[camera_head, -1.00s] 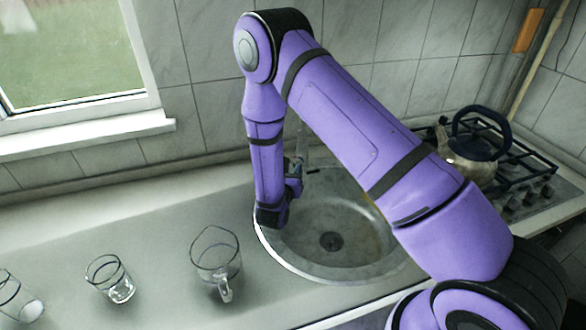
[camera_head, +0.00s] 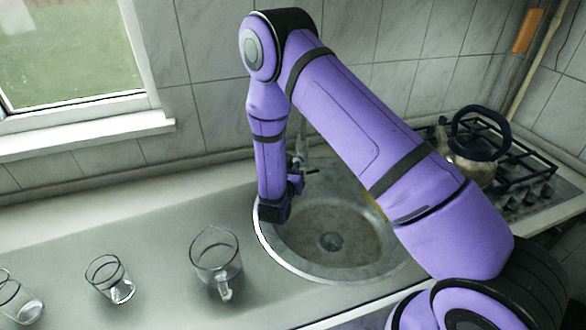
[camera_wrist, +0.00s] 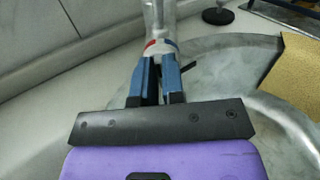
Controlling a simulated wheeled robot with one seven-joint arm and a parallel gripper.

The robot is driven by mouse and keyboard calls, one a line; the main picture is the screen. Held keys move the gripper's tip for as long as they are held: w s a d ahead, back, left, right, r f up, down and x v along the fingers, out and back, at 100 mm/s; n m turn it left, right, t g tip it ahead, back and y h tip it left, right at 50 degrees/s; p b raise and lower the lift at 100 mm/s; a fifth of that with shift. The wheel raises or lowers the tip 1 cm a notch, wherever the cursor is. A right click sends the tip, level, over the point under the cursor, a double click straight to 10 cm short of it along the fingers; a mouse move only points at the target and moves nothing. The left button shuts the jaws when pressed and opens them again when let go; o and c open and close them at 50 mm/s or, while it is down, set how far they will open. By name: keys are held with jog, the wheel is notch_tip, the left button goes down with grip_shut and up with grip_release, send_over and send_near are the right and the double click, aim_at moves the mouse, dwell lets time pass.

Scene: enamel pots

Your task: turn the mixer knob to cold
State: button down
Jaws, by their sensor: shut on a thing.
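The mixer tap (camera_wrist: 160,20) stands at the back of the sink and is partly hidden by my arm in the head view (camera_head: 303,138). Its body has a red mark on the left and a blue mark on the right in the wrist view. A thin dark lever (camera_wrist: 189,66), seemingly the knob's handle, sticks out to the right beside my fingertips. My gripper (camera_wrist: 157,62) has blue fingers shut on the knob, just in front of the marks. Most of the knob is hidden between the fingers. In the head view my gripper (camera_head: 297,170) is above the sink's left rear rim.
The round metal sink (camera_head: 300,262) lies below my gripper. A glass jug (camera_head: 215,250) and two glasses (camera_head: 108,275) stand on the counter at left. A kettle (camera_head: 468,160) sits on the stove at right. A yellow sponge-like piece (camera_wrist: 293,72) lies by the sink.

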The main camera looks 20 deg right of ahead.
jog(key=shift+s+d+f+m, duration=0.1)
jog(key=shift+d+m, duration=0.05)
jog(key=shift+m, duration=2.15)
jog(key=shift+s+d+m, duration=0.1)
jog(key=shift+m, duration=2.2)
jog(key=c, duration=1.2)
grip_release()
jog(key=v, duration=1.1)
jog(key=shift+w, duration=0.1)
